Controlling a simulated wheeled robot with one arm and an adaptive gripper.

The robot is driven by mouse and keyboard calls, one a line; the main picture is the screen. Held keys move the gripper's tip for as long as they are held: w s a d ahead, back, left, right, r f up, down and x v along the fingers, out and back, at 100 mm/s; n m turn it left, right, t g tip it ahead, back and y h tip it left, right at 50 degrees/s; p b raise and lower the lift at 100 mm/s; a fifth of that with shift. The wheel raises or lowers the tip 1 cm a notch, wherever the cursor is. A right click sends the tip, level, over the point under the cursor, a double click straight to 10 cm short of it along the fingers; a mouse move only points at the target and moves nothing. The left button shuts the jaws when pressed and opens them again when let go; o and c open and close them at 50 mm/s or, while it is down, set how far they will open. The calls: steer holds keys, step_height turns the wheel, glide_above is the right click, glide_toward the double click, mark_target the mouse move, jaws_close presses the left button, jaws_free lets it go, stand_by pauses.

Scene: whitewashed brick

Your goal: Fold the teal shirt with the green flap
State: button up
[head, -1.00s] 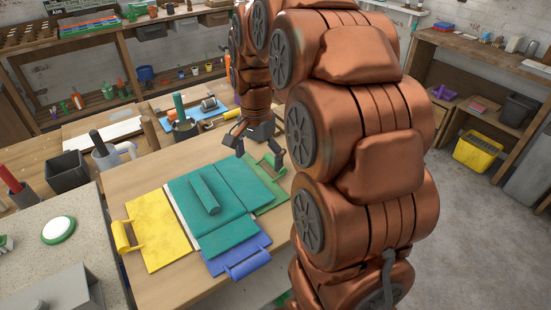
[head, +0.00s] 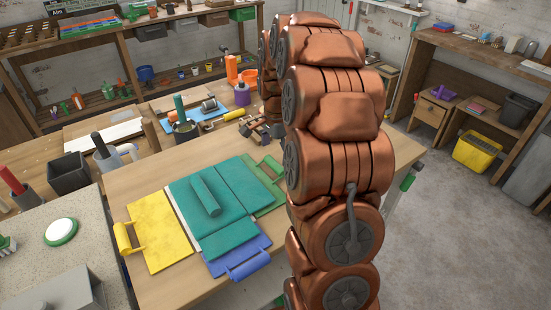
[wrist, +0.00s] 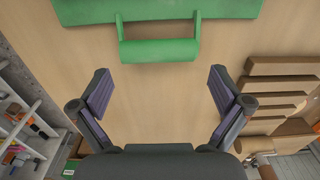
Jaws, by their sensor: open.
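The teal shirt (head: 235,185) lies flat on the folding board on the wooden table, with a teal roll (head: 206,195) on top of it. The green flap (head: 264,197) lies flat at its right side, partly hidden behind my arm. The flap's edge and its green bar handle (wrist: 158,50) show at the top of the wrist view. My gripper (wrist: 162,90) is open and empty, apart from the handle. In the head view my gripper (head: 262,127) is beyond the board's far right corner, partly hidden by my arm.
A yellow flap (head: 158,232) lies left of the shirt and a blue flap (head: 238,255) at the near side. Bare tabletop (head: 165,285) shows at the near left.

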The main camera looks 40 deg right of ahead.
mark_target(276, 162)
steer(key=shift+f+p, duration=0.35)
steer(key=shift+f, duration=1.4)
steer(key=shift+c, duration=0.2)
steer(key=c, duration=1.3)
